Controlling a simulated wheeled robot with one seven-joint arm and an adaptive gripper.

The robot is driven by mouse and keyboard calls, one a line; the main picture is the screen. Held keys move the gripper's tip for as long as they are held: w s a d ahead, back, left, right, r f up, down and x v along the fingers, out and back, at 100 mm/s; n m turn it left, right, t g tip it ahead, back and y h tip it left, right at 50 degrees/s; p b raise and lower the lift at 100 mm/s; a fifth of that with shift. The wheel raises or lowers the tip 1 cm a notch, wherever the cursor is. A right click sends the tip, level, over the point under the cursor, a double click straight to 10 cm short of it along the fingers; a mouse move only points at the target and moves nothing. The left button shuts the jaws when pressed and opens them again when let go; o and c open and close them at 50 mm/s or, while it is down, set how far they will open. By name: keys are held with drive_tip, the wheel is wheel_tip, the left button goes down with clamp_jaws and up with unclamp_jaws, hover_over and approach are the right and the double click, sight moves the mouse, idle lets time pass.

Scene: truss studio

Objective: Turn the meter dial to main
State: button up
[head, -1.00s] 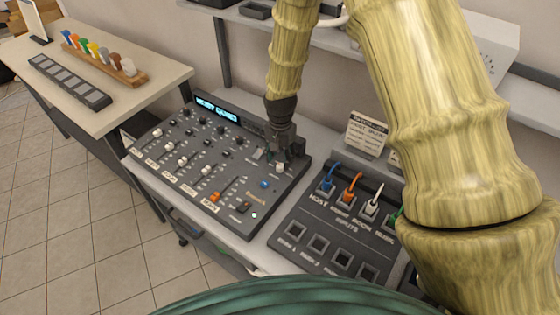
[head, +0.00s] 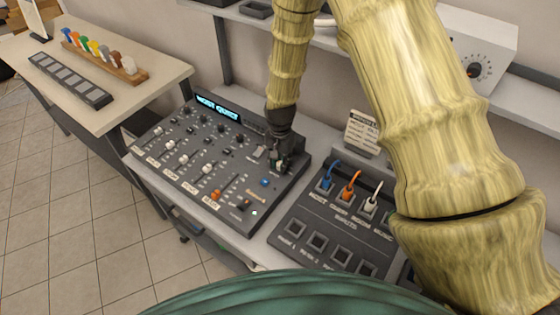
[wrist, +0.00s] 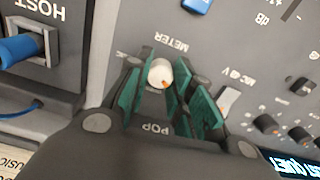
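The meter dial (wrist: 160,73) is a small white round knob with an orange mark, under the upside-down METER label in the wrist view. Its mark points toward the bottom of that picture, slightly right. My gripper (wrist: 161,82) has its green-padded fingers on either side of the dial, low at the panel. A narrow gap seems to show beside the dial, so the fingers look open around it; contact is unclear. In the head view my gripper (head: 278,164) is at the right back of the dark mixing console (head: 185,165) and mostly hides the dial. I cannot read a main label.
A blue button (wrist: 197,5) and a light switch (wrist: 228,98) are close to the fingers. A patch panel (head: 300,225) with blue, orange and white plugs stands right of the console. A small sign (head: 362,130) stands behind it. A side table (head: 120,50) is at left.

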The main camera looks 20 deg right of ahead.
clamp_jaws()
drive_tip(key=shift+n, duration=0.3)
drive_tip(key=shift+n+b, duration=0.7)
drive_tip(key=shift+n, duration=1.7)
drive_tip(key=o, duration=0.9)
unclamp_jaws()
drive_tip(key=shift+c, duration=0.2)
